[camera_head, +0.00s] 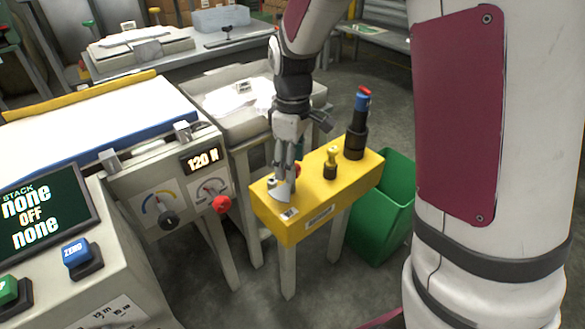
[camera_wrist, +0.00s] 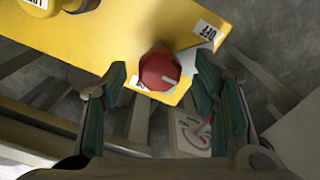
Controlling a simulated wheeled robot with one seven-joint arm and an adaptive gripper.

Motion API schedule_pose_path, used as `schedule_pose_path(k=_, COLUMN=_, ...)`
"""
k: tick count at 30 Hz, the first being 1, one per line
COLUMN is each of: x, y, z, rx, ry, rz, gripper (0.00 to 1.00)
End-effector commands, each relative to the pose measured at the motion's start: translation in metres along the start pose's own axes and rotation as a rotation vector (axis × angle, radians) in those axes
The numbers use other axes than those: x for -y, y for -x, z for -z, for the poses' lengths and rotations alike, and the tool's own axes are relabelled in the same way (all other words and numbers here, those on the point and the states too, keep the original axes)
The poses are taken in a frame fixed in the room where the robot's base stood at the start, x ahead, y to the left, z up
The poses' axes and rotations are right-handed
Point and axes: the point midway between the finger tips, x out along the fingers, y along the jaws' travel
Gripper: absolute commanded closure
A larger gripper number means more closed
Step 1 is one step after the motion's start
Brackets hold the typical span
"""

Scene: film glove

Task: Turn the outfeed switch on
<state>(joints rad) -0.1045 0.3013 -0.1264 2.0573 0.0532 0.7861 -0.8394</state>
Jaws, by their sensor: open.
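A red knob (camera_wrist: 160,70) with a white mark on its top sits on a yellow box (camera_wrist: 90,30), and I take it to be the outfeed switch. A white label reading OFF (camera_wrist: 205,32) lies beside it at the upper right, and another label is partly hidden at its lower left. My gripper (camera_wrist: 160,88) is open, its fingers to the left and right of the knob; I see no contact. In the head view my gripper (camera_head: 281,187) points down over the near left end of the yellow box (camera_head: 318,192), mostly hiding the red knob (camera_head: 297,170).
On the same box stand a yellow-topped knob (camera_head: 331,160) and a tall black cylinder (camera_head: 356,128) with blue and red parts. A green bin (camera_head: 390,205) is at the right. A machine panel (camera_head: 190,185) with dials and a red knob (camera_head: 221,204) is at the left.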

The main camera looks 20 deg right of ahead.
Motion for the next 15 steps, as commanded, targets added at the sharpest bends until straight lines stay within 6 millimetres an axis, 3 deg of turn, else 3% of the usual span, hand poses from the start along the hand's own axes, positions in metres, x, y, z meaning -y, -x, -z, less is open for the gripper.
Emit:
schedule_pose_path(k=12, x=-0.0001, y=-0.0079, z=-0.0002, rx=0.0, ry=0.0, rz=0.0, gripper=0.45)
schedule_pose_path(k=15, x=-0.0001, y=-0.0078, z=-0.0002, rx=0.0, ry=0.0, rz=0.0, gripper=0.68)
